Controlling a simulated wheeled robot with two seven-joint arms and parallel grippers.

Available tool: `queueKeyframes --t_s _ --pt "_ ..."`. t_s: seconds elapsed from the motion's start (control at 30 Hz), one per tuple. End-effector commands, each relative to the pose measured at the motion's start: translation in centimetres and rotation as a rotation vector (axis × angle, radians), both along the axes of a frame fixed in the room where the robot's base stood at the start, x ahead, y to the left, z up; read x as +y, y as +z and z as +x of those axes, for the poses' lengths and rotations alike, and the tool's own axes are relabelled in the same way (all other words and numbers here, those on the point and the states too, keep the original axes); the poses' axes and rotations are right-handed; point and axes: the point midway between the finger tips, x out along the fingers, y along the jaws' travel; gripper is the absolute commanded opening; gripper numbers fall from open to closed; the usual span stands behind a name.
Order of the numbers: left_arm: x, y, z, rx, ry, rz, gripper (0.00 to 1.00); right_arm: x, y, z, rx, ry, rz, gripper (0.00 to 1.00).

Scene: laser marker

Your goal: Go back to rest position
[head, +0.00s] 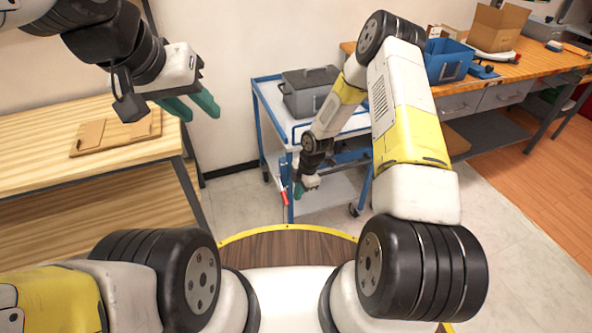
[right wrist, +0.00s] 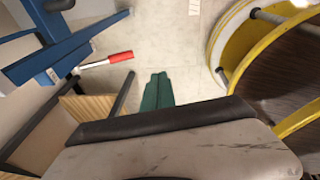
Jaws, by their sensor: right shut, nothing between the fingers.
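My left gripper (head: 198,106) is at the upper left in the head view, above and beside the wooden table. Its green fingers are apart with nothing between them. My right gripper (head: 299,191) hangs low, in front of the blue cart, with its arm bent downward. In the right wrist view its green fingers (right wrist: 157,91) are together and empty, pointing over the floor.
A blue cart (head: 267,109) carries a grey lidded box (head: 308,91). A red-handled bar (right wrist: 107,61) on the cart is close to my right gripper. A wooden table (head: 40,125) holds a wooden board (head: 117,132). A workbench (head: 508,68) holds a blue bin (head: 447,62).

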Motion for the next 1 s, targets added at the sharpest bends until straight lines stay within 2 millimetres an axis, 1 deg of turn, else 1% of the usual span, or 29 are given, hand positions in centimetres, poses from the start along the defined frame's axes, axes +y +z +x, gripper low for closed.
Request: queueKeyframes --t_s 0.33,0.4,0.47,0.57,0.6,0.67,0.7,0.73,0.77,0.8,0.87,0.9,0.97,1.0 --pt "0.0 0.0 0.0 0.0 0.0 0.0 0.36 0.0 0.1 0.0 0.0 -0.001 -0.001 0.0" --pt "0.0 0.0 0.0 0.0 0.0 0.0 0.36 -0.2 0.8 0.3 -0.003 -0.015 -0.004 0.0" --pt "0.0 0.0 0.0 0.0 0.0 0.0 0.36 -0.6 2.2 0.8 -0.008 -0.046 -0.012 0.0" --pt "0.0 0.0 0.0 0.0 0.0 0.0 0.36 -1.8 6.3 1.8 -0.023 -0.141 -0.033 0.0" --pt "0.0 0.0 0.0 0.0 0.0 0.0 0.36 -2.5 8.5 2.2 -0.031 -0.193 -0.041 0.0" --pt "0.0 0.0 0.0 0.0 0.0 0.0 0.36 -3.5 11.9 2.5 -0.041 -0.281 -0.053 0.0" --pt "0.0 0.0 0.0 0.0 0.0 0.0 0.36 -4.1 14.2 2.5 -0.048 -0.342 -0.058 0.0" --pt "0.0 0.0 0.0 0.0 0.0 0.0 0.36 -4.5 15.9 2.5 -0.053 -0.388 -0.06 0.0" --pt "0.0 0.0 0.0 0.0 0.0 0.0 0.36 -4.9 17.6 2.4 -0.058 -0.434 -0.061 0.0" --pt "0.0 0.0 0.0 0.0 0.0 0.0 0.36 -5.5 19.8 2.2 -0.065 -0.496 -0.061 0.0" --pt "0.0 0.0 0.0 0.0 0.0 0.0 0.36 -6.3 23.0 1.6 -0.074 -0.589 -0.057 0.0" --pt "0.0 0.0 0.0 0.0 0.0 0.0 0.36 -6.7 25.0 1.2 -0.081 -0.652 -0.051 0.0" --pt "0.0 0.0 0.0 0.0 0.0 0.0 0.36 -7.3 28.0 0.2 -0.091 -0.745 -0.039 0.0" --pt "0.0 0.0 0.0 0.0 0.0 0.0 0.36 -7.8 29.9 -0.5 -0.095 -0.808 -0.029 0.0"
